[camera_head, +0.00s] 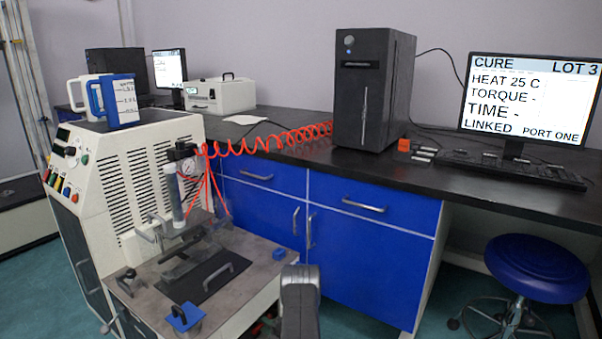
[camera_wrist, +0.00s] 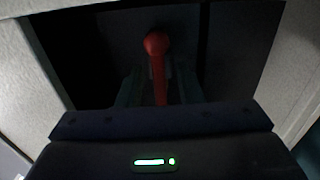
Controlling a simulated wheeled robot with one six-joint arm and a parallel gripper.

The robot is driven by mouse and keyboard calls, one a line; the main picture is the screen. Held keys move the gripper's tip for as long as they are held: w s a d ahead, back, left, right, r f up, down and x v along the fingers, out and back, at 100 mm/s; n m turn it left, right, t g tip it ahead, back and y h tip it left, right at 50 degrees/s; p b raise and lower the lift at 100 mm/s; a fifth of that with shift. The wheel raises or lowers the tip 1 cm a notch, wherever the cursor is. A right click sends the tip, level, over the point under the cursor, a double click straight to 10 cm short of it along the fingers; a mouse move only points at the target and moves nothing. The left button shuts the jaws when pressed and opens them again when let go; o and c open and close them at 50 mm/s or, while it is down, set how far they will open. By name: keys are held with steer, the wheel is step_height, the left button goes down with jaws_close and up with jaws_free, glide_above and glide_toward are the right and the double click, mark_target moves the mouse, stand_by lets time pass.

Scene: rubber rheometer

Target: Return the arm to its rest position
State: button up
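Part of my arm shows at the bottom middle of the head view, in front of the rheometer (camera_head: 130,170); its gripper end is out of that view. In the wrist view my gripper (camera_wrist: 158,80) shows as two dim fingers standing apart, above a dark body with a green light. A red rod with a round knob (camera_wrist: 155,45) shows between or beyond the fingers, against a dark panel between pale walls. No contact with it is clear. The rheometer's front worktop (camera_head: 240,255) carries a black plate with a handle (camera_head: 210,278).
A black bench with blue cabinets (camera_head: 370,255) runs behind and to the right. It carries a computer tower (camera_head: 372,90) and a monitor (camera_head: 530,100) reading CURE, LOT 3. A coiled orange hose (camera_head: 265,143) reaches the rheometer. A blue stool (camera_head: 537,268) stands at the right.

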steer(key=p+v, duration=0.3)
steer(key=v, duration=1.1)
steer(key=b+x, duration=0.3)
steer(key=x, duration=1.1)
steer(key=shift+a+f, duration=0.15)
steer(key=shift+a, duration=0.05)
steer(key=shift+d+r+m+p, duration=0.15)
steer(key=shift+r+m+p, duration=0.1)
steer(key=shift+m+p, duration=0.15)
steer(key=shift+m, duration=0.4)
steer(key=m+p, duration=0.4)
steer(key=m, duration=0.1)
steer(key=p+v, duration=0.2)
steer(key=v, duration=1.1)
steer(key=shift+s+d, duration=0.2)
steer(key=shift+d, duration=0.15)
steer(key=shift+f, duration=0.15)
